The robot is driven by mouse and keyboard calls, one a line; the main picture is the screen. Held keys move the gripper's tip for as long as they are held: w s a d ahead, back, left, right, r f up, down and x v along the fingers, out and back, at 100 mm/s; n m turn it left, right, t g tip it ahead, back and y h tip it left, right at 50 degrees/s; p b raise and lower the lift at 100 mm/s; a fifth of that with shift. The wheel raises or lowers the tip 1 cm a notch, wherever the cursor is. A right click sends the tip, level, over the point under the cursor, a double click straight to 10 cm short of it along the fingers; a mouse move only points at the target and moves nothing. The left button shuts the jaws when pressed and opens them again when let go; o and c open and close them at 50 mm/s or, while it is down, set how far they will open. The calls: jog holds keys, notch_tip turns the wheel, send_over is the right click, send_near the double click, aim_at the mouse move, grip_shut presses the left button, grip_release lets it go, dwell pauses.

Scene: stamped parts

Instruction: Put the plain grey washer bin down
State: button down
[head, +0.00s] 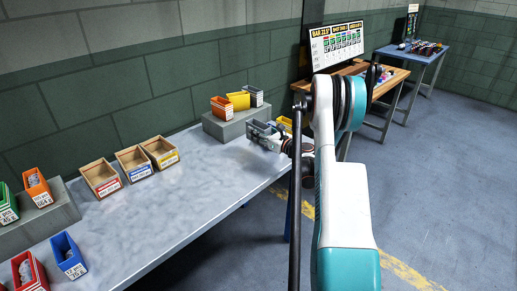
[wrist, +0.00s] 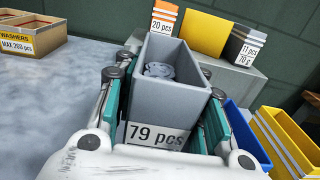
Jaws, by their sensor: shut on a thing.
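The plain grey bin (wrist: 165,97) is in the wrist view, with a "79 pcs" label on its near face. Grey washers (wrist: 160,71) lie inside it. My gripper (wrist: 165,68) is shut on the bin, one finger along each side, and the bin looks about upright. In the head view my gripper (head: 267,137) holds the grey bin (head: 262,128) over the far right part of the table (head: 190,205), in front of the grey riser. The bin's underside is hidden, so I cannot tell whether it touches the table.
The riser (head: 222,130) bears an orange bin (head: 221,107), a yellow bin (head: 239,100) and a dark grey bin (head: 256,97). A blue bin (wrist: 245,128) and another yellow bin (wrist: 285,140) stand close on the right. Wooden boxes (head: 134,165) stand left; bare tabletop lies between.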

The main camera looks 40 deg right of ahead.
jog(key=shift+f+b, duration=1)
jog(key=shift+f, duration=2.1)
jog(key=shift+f, duration=0.15)
jog(key=c, duration=1)
grip_release()
jog(key=s+p, duration=0.1)
jog(key=s, duration=0.3)
jog(key=s+p, duration=0.1)
jog(key=s, duration=0.3)
jog(key=s+p, duration=0.1)
jog(key=s, duration=0.3)
jog(key=shift+d+p, duration=0.4)
